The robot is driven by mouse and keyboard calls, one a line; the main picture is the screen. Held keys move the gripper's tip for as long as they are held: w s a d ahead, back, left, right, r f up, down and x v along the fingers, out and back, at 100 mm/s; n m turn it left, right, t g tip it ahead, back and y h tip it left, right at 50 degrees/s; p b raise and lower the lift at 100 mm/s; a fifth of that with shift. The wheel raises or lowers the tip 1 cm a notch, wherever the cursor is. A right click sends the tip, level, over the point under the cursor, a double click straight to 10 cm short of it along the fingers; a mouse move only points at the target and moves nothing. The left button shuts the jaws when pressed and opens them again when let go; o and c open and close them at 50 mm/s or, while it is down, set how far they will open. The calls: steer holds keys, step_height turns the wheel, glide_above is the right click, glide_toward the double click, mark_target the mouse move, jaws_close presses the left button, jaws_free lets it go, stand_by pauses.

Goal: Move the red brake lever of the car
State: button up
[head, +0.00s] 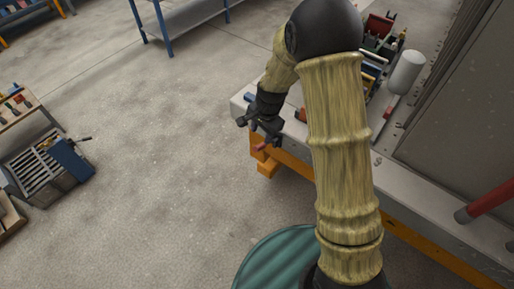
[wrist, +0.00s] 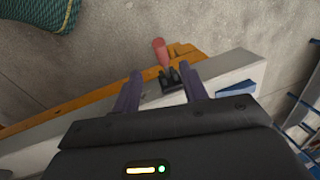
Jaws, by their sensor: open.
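The red brake lever (wrist: 159,50) shows in the wrist view as a short red handle. It sticks out past the car's side from a dark mount (wrist: 172,77). In the head view the lever (head: 263,147) is a small red piece just below my gripper (head: 256,122). In the wrist view the two fingers of my gripper (wrist: 161,78) are open and apart, with the dark mount between them in the picture and the red handle beyond their tips. Contact cannot be told. The car has a pale grey deck (head: 440,205) and an orange frame (head: 268,166).
On the deck are a white cylinder (head: 405,72), tools and a large grey panel (head: 455,110). A thick red bar (head: 492,196) juts out at right. A green round object (head: 275,262) stands near my base. Open floor lies left, with a grey crate (head: 45,168) beyond.

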mark_target(258, 147)
steer(key=f, duration=0.3)
steer(key=w+a+f, duration=0.1)
steer(key=f, duration=0.3)
steer(key=f+p, duration=0.1)
steer(key=f, duration=0.3)
steer(key=shift+w+a+f, duration=0.15)
steer(key=shift+w+a, duration=0.05)
steer(key=shift+a, duration=0.05)
jaws_close()
